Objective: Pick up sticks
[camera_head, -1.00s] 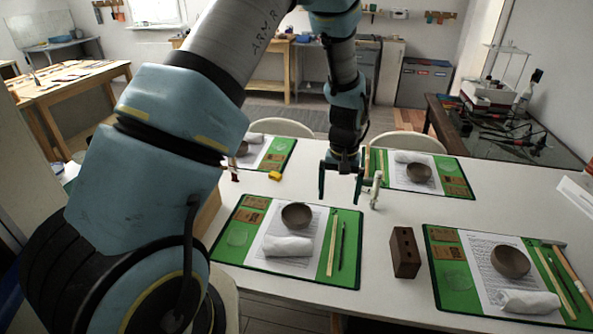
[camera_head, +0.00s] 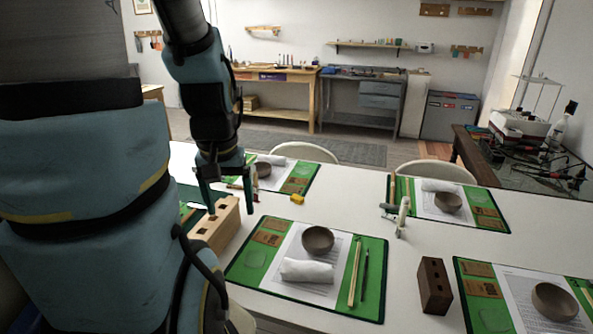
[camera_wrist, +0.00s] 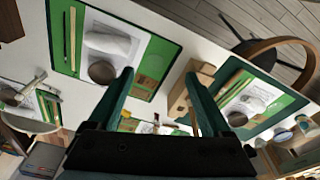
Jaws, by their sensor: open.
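My gripper (camera_head: 221,190) is open and empty, pointing down just above or beside a light wooden block with square holes (camera_head: 212,232); I cannot tell if it touches. In the wrist view, its fingers (camera_wrist: 163,80) are spread, with the light block (camera_wrist: 202,78) by the right finger. A pale wooden stick (camera_head: 354,272) and a thin dark stick (camera_head: 364,275) lie side by side on the near middle green mat (camera_head: 373,298). The pale stick also shows in the wrist view (camera_wrist: 73,38). Other sticks lie on the other mats, including at right (camera_wrist: 229,84).
A dark brown block with holes (camera_head: 434,286) stands between the near mats. Bowls (camera_head: 318,240) and rolled white cloths (camera_head: 307,271) sit on the mats. A small white stand-like object (camera_head: 402,215) and a yellow item (camera_head: 297,198) are on the white table. Chairs (camera_head: 304,152) stand behind.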

